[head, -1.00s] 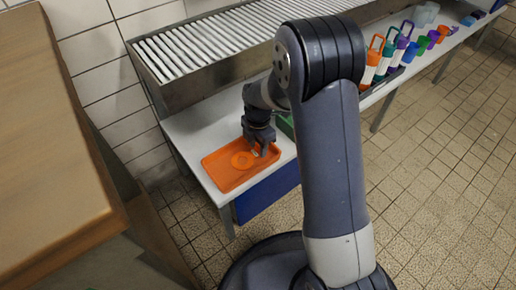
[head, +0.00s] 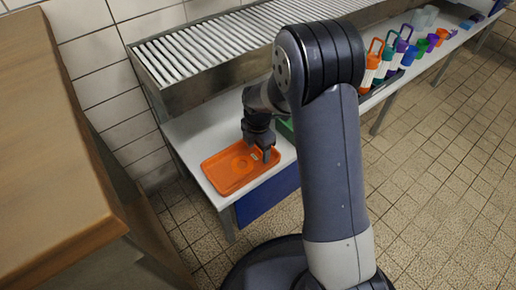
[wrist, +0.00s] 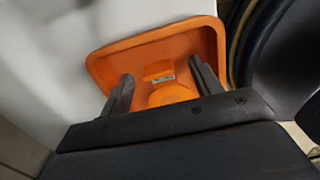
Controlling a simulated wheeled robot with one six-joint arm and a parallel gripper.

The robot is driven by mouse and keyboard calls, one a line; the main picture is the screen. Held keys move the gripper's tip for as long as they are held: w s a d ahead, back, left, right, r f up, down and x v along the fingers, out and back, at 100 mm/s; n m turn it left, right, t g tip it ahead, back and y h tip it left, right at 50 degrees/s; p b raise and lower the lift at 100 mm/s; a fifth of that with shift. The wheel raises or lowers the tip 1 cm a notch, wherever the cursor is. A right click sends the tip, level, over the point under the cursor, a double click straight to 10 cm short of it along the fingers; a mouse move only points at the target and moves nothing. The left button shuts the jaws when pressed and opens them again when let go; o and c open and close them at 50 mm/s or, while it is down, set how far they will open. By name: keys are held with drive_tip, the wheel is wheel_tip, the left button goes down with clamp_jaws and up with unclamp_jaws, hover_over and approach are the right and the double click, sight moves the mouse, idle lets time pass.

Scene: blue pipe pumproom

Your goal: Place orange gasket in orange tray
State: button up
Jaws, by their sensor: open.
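The orange tray (head: 215,178) lies on the white bench, and it also fills the middle of the wrist view (wrist: 110,62). The orange gasket (head: 241,164) is a round piece with a small labelled tab. It lies inside the tray, and in the wrist view (wrist: 172,95) its lower part is hidden by my gripper. My gripper (head: 259,156) is low over the right part of the tray. In the wrist view (wrist: 161,71) its fingers are apart, one on each side of the tab, with a gap to it.
A slatted metal shelf (head: 215,42) runs above the bench behind the tray. A green object (head: 285,128) is partly hidden behind my arm. Several coloured bottles and cups (head: 388,55) stand farther right on the bench. A wooden-topped cabinet (head: 55,150) is at the left.

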wheel_tip(320, 180, up, 12)
drive_tip(key=p, duration=0.4)
drive_tip(key=shift+f, duration=0.1)
drive_tip(key=shift+c, duration=0.4)
idle(0.8)
